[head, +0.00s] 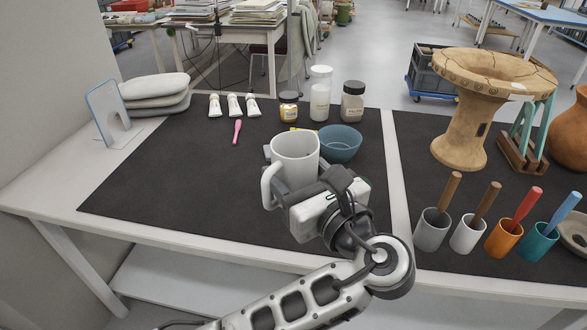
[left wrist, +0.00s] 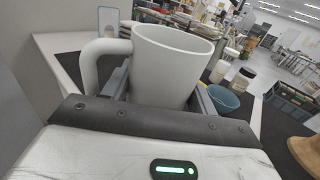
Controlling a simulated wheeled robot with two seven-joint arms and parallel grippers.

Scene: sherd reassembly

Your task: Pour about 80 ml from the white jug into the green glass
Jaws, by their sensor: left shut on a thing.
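The white jug (head: 294,156) is held upright over the dark mat, its open top facing up and its handle on the left. My left gripper (head: 298,178) is shut on the jug's body. In the left wrist view the jug (left wrist: 168,70) stands between the two grey fingers, with its handle to the left. What is inside the jug cannot be seen. A blue-teal bowl (head: 340,145) stands just behind and right of the jug. It also shows in the left wrist view (left wrist: 222,99). I make out no green glass. My right gripper is not in view.
A phone-like stand (head: 108,115) and stacked grey pads (head: 155,87) are at left. Cups with brushes (head: 467,234) and a pottery stand (head: 465,120) are at right.

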